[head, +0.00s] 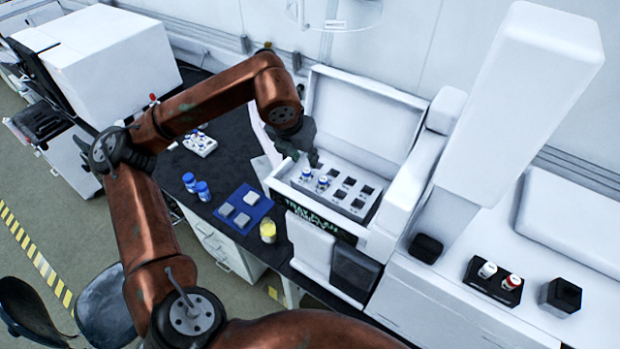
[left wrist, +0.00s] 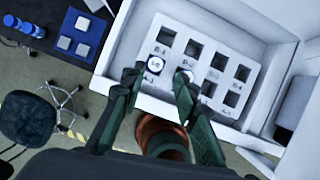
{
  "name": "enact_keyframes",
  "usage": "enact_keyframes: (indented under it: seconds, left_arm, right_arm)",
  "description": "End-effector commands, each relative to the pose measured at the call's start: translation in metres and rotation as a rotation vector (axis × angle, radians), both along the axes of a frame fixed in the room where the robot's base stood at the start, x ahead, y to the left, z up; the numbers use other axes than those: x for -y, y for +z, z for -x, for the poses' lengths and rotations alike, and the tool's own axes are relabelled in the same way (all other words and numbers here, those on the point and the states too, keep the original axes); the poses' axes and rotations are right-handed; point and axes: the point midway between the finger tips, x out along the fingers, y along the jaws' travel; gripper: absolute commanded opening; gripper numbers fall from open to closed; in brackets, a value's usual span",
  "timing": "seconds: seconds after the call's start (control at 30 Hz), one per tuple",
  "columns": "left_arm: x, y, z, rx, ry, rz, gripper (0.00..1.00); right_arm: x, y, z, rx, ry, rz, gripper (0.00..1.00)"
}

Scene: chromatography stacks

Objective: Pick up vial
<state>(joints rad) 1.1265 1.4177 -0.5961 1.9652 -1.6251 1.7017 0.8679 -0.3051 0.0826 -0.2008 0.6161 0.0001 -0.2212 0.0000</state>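Two vials with white tops stand in a white tray (head: 338,205) inside the open white instrument. The first vial (head: 306,173) is in the corner slot nearest my arm, the second vial (head: 323,183) in the slot beside it. In the left wrist view the first vial (left wrist: 155,65) shows ahead of the fingers, and the second vial (left wrist: 186,75) is partly hidden by the right finger. My left gripper (head: 304,156) is over that end of the tray. In the left wrist view its fingers (left wrist: 156,80) are apart with nothing between them. My right gripper does not show.
The instrument's raised lid (head: 362,118) stands behind the tray. Left of it, the black bench holds blue-capped bottles (head: 202,190), a blue mat (head: 244,206) and a yellow jar (head: 268,231). A black rack (head: 493,281) with two vials is at right.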

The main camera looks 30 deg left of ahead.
Motion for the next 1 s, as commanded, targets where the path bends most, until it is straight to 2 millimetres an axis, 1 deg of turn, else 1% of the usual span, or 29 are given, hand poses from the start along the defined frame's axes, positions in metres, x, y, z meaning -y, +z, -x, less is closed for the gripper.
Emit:
enact_keyframes:
  seconds: [0.13, 0.33, 0.47, 0.6, 0.7, 0.9, 1.0]
  left_arm:
    - [-0.003, -0.014, -0.003, -0.004, 0.006, -0.001, 0.28]
    - [-0.007, -0.032, -0.007, -0.005, 0.009, 0.0, 0.28]
    - [-0.009, -0.052, -0.011, -0.005, 0.007, -0.001, 0.28]
    - [-0.008, -0.067, -0.018, -0.002, 0.005, 0.0, 0.28]
    - [-0.008, -0.072, -0.021, -0.001, 0.005, 0.002, 0.28]
    - [-0.007, -0.073, -0.021, 0.0, 0.004, 0.001, 0.28]
    - [-0.007, -0.073, -0.021, 0.0, 0.003, 0.0, 0.21]
  right_arm:
    - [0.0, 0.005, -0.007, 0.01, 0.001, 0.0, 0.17]
    - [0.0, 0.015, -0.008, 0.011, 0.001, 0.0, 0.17]
    - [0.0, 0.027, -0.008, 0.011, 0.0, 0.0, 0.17]
    - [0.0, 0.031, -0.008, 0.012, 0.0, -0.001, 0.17]
    - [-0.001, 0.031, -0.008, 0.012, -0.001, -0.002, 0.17]
    - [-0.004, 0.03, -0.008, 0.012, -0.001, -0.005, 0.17]
    - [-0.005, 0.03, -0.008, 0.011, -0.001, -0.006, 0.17]
